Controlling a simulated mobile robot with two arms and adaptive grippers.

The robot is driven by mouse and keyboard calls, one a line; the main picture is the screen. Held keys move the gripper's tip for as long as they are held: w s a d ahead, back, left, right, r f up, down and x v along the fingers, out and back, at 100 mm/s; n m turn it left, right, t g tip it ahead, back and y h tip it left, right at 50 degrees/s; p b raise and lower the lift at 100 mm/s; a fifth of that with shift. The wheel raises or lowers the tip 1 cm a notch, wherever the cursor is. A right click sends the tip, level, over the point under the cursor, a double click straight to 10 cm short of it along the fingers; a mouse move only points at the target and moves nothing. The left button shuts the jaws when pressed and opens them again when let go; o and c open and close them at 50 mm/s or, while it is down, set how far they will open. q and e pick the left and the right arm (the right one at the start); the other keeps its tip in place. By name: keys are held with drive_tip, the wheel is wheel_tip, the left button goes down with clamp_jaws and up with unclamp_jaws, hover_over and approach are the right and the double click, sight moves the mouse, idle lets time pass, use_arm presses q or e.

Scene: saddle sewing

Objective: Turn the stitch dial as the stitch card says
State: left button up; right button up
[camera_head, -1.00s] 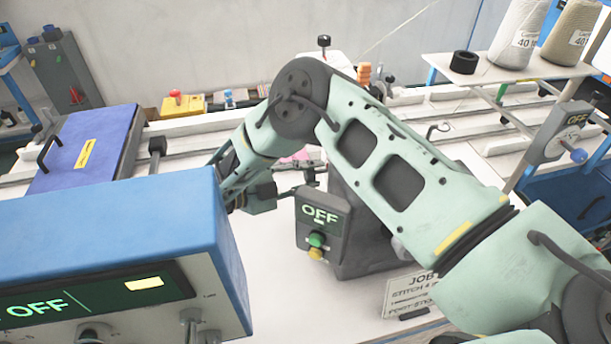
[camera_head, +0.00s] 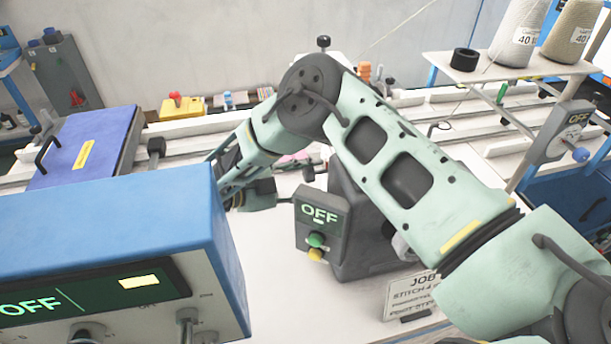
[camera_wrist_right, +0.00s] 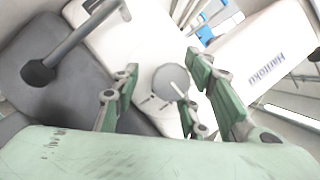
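The stitch dial (camera_wrist_right: 172,80) is a grey round knob with a white pointer line, on a white machine body in the right wrist view. My right gripper (camera_wrist_right: 156,84) is open; its green fingers stand apart on either side of the dial in the picture. I cannot tell whether they touch it. In the head view my right gripper (camera_head: 255,192) is partly hidden behind the blue box and my arm, and the dial cannot be made out. The stitch card (camera_head: 408,296) stands at the lower right, headed "JOB"; my arm covers part of its text. My left gripper is out of view.
A blue control box (camera_head: 110,220) reading "OFF" fills the lower left. A dark switch box (camera_head: 318,225), also reading "OFF", stands mid-table with green and yellow buttons. Thread cones (camera_head: 520,35) sit on a rack at the upper right. White table is clear below the switch box.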

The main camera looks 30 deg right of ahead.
drive_tip(key=shift+w+r, duration=0.1)
drive_tip(key=shift+a, duration=0.3)
drive_tip(key=v, duration=0.7)
